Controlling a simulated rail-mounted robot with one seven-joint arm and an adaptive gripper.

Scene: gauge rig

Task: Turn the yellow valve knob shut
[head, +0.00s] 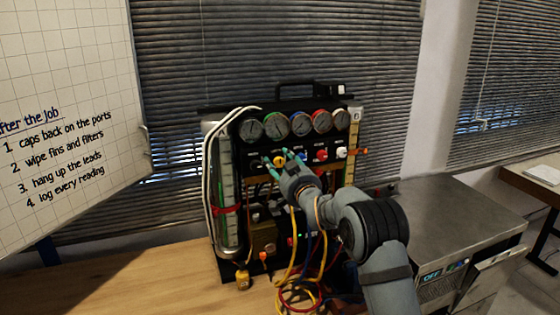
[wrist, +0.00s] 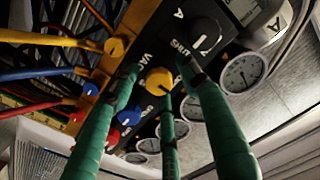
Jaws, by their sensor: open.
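The yellow valve knob (wrist: 159,81) is on the black panel of the gauge rig, with a mark across its face. In the head view the yellow knob (head: 280,161) shows between my fingers. My gripper (wrist: 160,76) has three teal fingers, spread open around the knob: one at its left, one at its right, one below it in the wrist view. In the head view my gripper (head: 285,157) is at the panel under the gauges. I cannot tell whether any fingertip touches the knob.
A black knob (wrist: 203,37), a blue knob (wrist: 129,118) and red knobs (head: 321,155) are close by on the panel. Gauges (head: 302,124) line the row above. Coloured hoses (head: 296,282) hang below. The wooden bench (head: 120,285) is clear at left.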

